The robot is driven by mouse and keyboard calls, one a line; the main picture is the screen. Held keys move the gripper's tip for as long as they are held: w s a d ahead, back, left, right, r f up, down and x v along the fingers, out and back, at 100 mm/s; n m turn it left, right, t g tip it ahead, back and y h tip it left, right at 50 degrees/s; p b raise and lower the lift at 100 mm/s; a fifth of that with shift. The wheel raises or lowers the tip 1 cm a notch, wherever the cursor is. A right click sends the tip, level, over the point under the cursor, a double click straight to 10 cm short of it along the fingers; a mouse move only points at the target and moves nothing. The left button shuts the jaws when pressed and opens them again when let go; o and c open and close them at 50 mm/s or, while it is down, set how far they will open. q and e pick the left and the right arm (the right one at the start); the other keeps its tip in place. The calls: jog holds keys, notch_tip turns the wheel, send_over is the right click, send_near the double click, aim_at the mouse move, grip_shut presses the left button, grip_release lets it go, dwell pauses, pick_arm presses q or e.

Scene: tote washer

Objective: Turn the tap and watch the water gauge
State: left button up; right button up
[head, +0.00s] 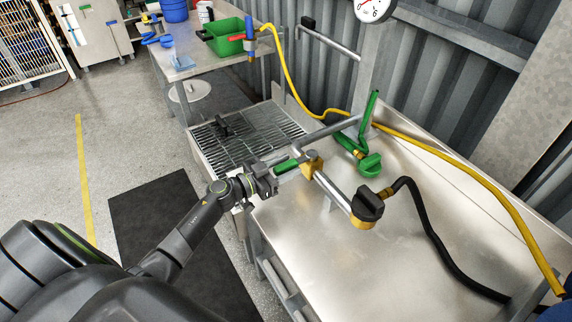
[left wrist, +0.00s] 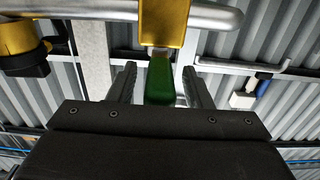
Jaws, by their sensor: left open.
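The tap is a brass valve (head: 312,167) on the grey pipe, with a green lever (head: 286,166) pointing left towards my arm. My left gripper (head: 279,173) is open at the lever. In the left wrist view the green lever (left wrist: 160,82) stands between the two spread fingers, with a gap on each side, below the brass body (left wrist: 164,22). The round white water gauge (head: 374,8) is at the top of the head view, partly cut off, with a red needle; its reading is too small to tell. My right gripper is out of view.
A black-handled brass valve (head: 364,208) with a black hose (head: 432,235) and a green fitting (head: 370,164) stand over the steel sink top (head: 320,270). A yellow hose (head: 455,165) runs behind. A grate (head: 245,140) lies left; a bench (head: 190,68) holds a green bin (head: 226,36).

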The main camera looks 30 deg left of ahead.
pick_arm(q)
jog(key=shift+w, duration=0.1)
grip_shut()
dwell(0.3)
jog(key=shift+d, duration=0.1)
